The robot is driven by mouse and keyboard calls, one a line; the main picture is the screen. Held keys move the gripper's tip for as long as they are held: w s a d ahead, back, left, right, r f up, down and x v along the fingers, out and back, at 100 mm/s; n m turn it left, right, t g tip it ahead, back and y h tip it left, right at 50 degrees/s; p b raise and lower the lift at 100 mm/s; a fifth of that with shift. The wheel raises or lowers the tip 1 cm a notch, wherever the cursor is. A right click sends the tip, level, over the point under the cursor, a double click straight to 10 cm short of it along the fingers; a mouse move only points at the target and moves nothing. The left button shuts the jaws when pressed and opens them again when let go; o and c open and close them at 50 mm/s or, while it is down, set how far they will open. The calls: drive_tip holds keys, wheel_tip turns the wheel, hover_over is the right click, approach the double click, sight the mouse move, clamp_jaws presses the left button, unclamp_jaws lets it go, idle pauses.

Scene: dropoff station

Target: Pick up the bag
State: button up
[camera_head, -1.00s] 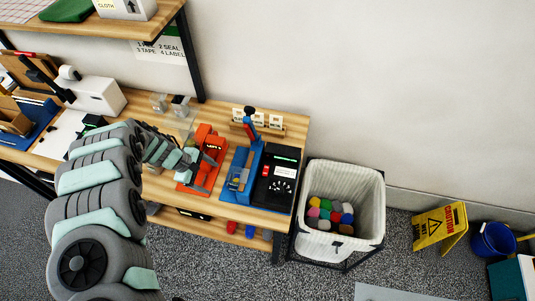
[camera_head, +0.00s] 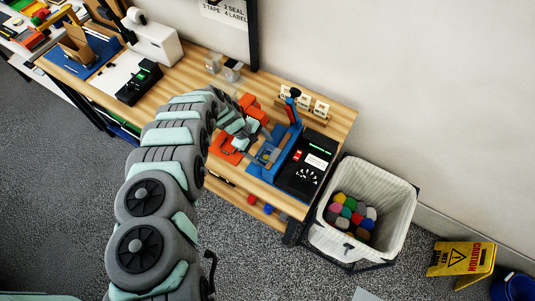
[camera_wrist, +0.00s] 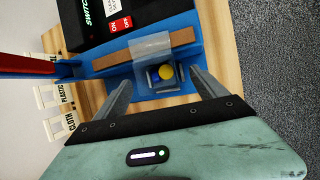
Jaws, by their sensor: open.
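The bag (camera_wrist: 152,47) is clear, with a yellow ball and a small blue item inside. It lies in the blue tray of the sealing machine (camera_wrist: 196,49) in the wrist view. In the head view the bag (camera_head: 267,155) shows small on the blue sealer's left side. My gripper (camera_wrist: 160,80) is open, with its fingers on either side of the bag's lower, filled part. I cannot tell whether they touch it. In the head view my gripper (camera_head: 257,143) is just left of the sealer, above the orange device (camera_head: 231,147).
A black switch box (camera_head: 306,163) stands right of the sealer. The sealer's red-and-blue lever (camera_wrist: 40,67) rises at left in the wrist view. Small label signs (camera_head: 303,105) stand behind. A white bin (camera_head: 399,190) with coloured items stands beyond the table's right end.

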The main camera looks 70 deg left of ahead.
drive_tip(key=shift+x, duration=2.5)
drive_tip(key=shift+w+a, duration=0.1)
drive_tip(key=shift+a, duration=0.05)
drive_tip(key=shift+c, duration=0.2)
drive_tip(key=c, duration=1.5)
drive_tip(key=shift+r, duration=0.15)
drive_tip(key=shift+s+a+r, duration=0.25)
drive_tip(key=shift+s+r, duration=0.35)
drive_tip(key=shift+r, duration=0.05)
drive_tip(key=s+a+r, duration=0.1)
drive_tip(key=s+r, duration=0.1)
drive_tip(key=s, duration=0.1)
drive_tip(key=s+a+r+b, duration=0.1)
drive_tip(key=s+a+r, duration=0.1)
drive_tip(key=s, duration=0.2)
drive_tip(key=s+a+r+b, duration=0.1)
drive_tip(key=s+a+r, duration=0.1)
drive_tip(key=s, duration=0.2)
drive_tip(key=shift+s+a+r, duration=0.2)
drive_tip(key=shift+s+r, duration=0.05)
